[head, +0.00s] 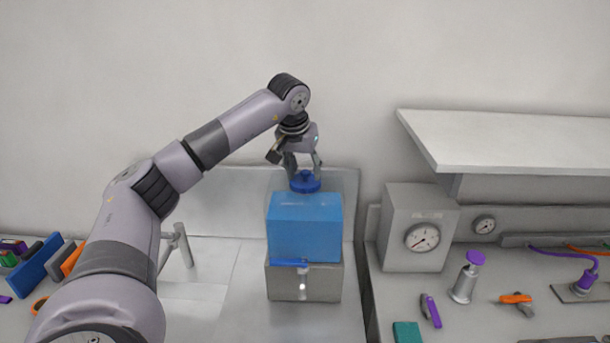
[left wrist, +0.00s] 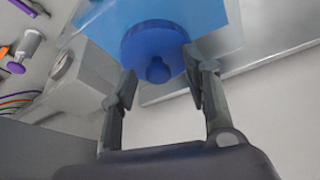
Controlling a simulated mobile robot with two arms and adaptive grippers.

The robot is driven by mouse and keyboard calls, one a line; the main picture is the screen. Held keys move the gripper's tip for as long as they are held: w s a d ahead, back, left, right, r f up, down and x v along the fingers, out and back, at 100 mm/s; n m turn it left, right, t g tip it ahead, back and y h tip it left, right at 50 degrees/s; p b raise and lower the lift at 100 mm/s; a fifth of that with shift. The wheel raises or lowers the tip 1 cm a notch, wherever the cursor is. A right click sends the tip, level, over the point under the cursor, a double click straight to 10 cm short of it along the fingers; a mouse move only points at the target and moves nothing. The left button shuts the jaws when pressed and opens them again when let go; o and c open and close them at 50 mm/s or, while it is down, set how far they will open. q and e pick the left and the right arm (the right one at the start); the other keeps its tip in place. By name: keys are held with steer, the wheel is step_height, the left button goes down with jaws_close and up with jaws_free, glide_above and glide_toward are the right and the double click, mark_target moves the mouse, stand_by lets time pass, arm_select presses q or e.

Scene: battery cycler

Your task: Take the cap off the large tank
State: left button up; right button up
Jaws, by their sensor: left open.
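The large tank (head: 305,228) is a blue box on a grey base (head: 303,284) with a blue bar on its front. Its dark blue round cap (head: 305,183), with a small knob on top, sits on the tank's top. My left gripper (head: 304,167) is above the cap, pointing down, with its fingers open. In the left wrist view, the cap (left wrist: 156,50) shows its knob between and just beyond the open fingertips (left wrist: 160,90); I cannot tell whether they touch it. The tank's top (left wrist: 200,15) lies behind the cap. My right gripper is not in view.
A box with a gauge (head: 418,228) stands right of the tank, under a white shelf (head: 510,140). A purple-topped cylinder (head: 467,277) and small tools lie on the right bench. Colourful flat items (head: 38,262) stand at far left. The bench left of the tank is mostly clear.

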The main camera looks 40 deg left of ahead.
arm_select(q)
steer(key=shift+d+r, duration=0.1)
steer(key=shift+d, duration=0.05)
steer(key=shift+c, duration=0.9)
steer(key=c, duration=0.8)
steer(key=shift+o, duration=0.2)
